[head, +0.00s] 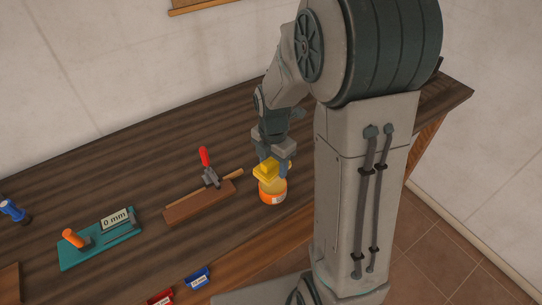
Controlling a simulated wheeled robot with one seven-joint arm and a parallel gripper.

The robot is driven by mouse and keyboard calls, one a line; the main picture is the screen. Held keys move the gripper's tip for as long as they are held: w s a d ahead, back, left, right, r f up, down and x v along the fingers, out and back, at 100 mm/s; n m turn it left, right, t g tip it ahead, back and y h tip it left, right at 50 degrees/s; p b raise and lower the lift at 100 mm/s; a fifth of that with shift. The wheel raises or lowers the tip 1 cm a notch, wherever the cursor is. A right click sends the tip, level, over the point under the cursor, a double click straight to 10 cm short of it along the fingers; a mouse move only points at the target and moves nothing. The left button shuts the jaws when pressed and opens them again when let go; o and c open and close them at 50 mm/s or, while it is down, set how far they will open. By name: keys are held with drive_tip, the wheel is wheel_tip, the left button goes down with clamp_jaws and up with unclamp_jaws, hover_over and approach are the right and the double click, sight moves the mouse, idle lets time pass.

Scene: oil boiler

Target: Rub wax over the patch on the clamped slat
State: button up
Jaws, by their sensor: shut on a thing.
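My gripper (270,160) points down over the right part of the workbench. It is shut on a yellow block or pad (266,171). The yellow piece is directly above the mouth of an orange jar (272,193) with a pale label; I cannot tell whether it touches the jar. To the left, a reddish-brown board (198,204) lies on the bench with a thin tan slat (232,175) along its far edge. A clamp with a red handle (205,157) stands upright there. The patch on the slat cannot be made out from here.
A teal board (75,252) with an orange-handled tool (72,238) and a "0 mm" sign (115,219) lies to the left. Blue (197,278) and red (161,298) bins sit at the front edge. A blue-handled tool (14,210) is far left. The bench between jar and board is clear.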

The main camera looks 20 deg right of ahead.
sight(273, 175)
drive_tip(key=shift+f+b, duration=1.8)
drive_tip(key=shift+f, duration=0.95)
drive_tip(key=shift+s+f+b, duration=0.1)
drive_tip(key=shift+f+b, duration=0.45)
drive_tip(key=shift+f, duration=0.05)
drive_tip(key=shift+r+p, duration=2.6)
drive_tip(key=shift+r, duration=1)
drive_tip(key=shift+f, duration=0.1)
